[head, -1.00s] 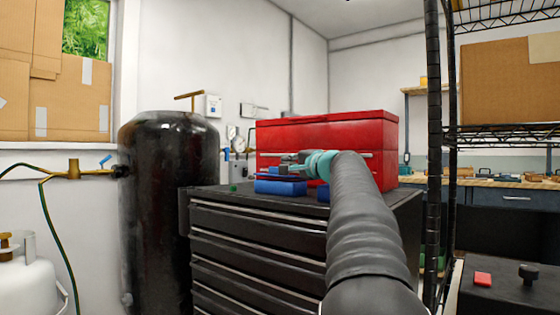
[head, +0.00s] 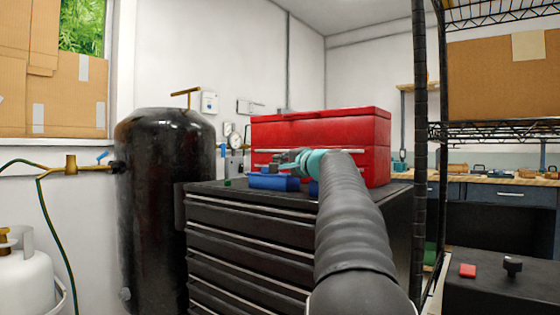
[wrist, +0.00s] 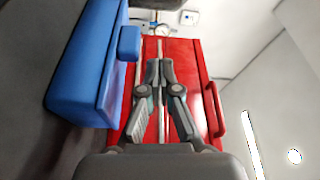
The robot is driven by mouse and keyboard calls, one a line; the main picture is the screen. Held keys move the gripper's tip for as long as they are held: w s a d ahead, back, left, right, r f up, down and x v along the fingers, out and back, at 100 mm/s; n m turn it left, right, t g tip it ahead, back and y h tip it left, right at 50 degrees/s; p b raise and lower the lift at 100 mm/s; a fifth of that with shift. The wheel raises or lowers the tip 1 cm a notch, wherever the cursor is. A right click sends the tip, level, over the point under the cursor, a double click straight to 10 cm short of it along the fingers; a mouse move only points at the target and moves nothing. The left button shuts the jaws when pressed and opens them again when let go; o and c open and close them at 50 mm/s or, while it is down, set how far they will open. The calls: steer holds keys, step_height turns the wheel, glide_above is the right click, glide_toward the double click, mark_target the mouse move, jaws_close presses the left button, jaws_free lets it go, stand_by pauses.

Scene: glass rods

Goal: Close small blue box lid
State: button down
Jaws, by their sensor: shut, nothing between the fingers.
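The small blue box (head: 272,182) sits on top of the black tool cabinet, in front of the red toolbox. It also fills the left of the wrist view (wrist: 75,70), with a small blue block-like part (wrist: 130,42) at its side. In the head view its top looks low and flat, but I cannot tell whether the lid is fully shut. My gripper (head: 282,160) is just above the box, its fingers together and empty. In the wrist view the fingertips (wrist: 158,66) point towards the red toolbox, apart from the box.
The red toolbox (head: 340,130) stands close behind my gripper. Another blue piece (head: 313,188) is partly hidden by my arm. A small green object (head: 227,183) lies left on the cabinet (head: 250,235). A black tank (head: 165,200) stands left; a wire shelf post (head: 420,150) rises right.

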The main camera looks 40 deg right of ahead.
steer(key=s, duration=1.1)
steer(key=shift+s+a+f, duration=0.25)
steer(key=shift+s+a, duration=0.05)
steer(key=s+a+f+n+g+y+p, duration=0.1)
steer(key=a+f+n+g+p, duration=0.15)
steer(key=a+f, duration=0.45)
steer(key=s+a+f+n+g+y+p, duration=0.1)
steer(key=s+a+f+n+g+y, duration=0.15)
steer(key=a, duration=0.85)
steer(key=a+f+n+g+p, duration=0.25)
steer(key=a+f, duration=0.35)
steer(key=a, duration=0.3)
steer(key=s+a+f+n+g+h+p, duration=0.1)
steer(key=s+a+f+n, duration=0.3)
steer(key=s+f, duration=0.4)
steer(key=s+a+f+n+g+h+p, duration=0.1)
steer(key=s+a+f+n+g, duration=0.3)
steer(key=s+f, duration=0.5)
steer(key=shift+s+a+n+p, duration=0.6)
steer(key=shift+s+n+p, duration=0.05)
steer(key=shift+s, duration=0.6)
